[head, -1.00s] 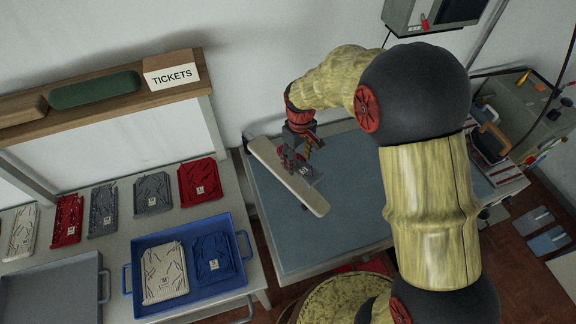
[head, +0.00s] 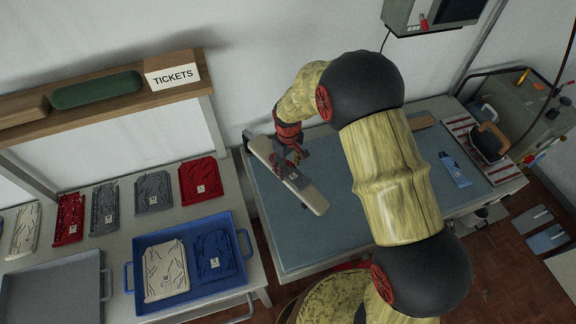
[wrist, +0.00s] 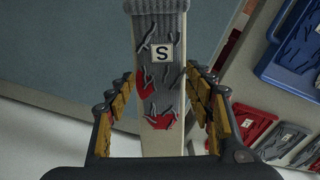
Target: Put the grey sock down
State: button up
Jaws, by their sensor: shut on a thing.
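The grey sock (head: 293,179) has a white tag and lies lengthwise along the pale narrow board on the blue-grey table. In the wrist view the sock (wrist: 162,55) shows a ribbed cuff at the top, red patches, dark loose strands and an S on its tag. My gripper (head: 294,156) is over the board. In the wrist view its fingers (wrist: 162,88) stand on both sides of the sock, shut on it. The pale board (head: 314,200) shows beyond both ends of the sock; whether the sock rests fully on it is hard to tell.
A blue tray (head: 128,283) with folded knits stands on the left bench. Several folded knits lie behind it beside a grey tray (head: 98,262). An iron (head: 490,140) and a blue item (head: 455,169) are on the right of the table. The table's front middle (head: 310,245) is clear.

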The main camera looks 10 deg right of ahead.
jog(key=shift+f, duration=0.15)
jog(key=o, duration=0.9)
jog(key=shift+o, duration=0.3)
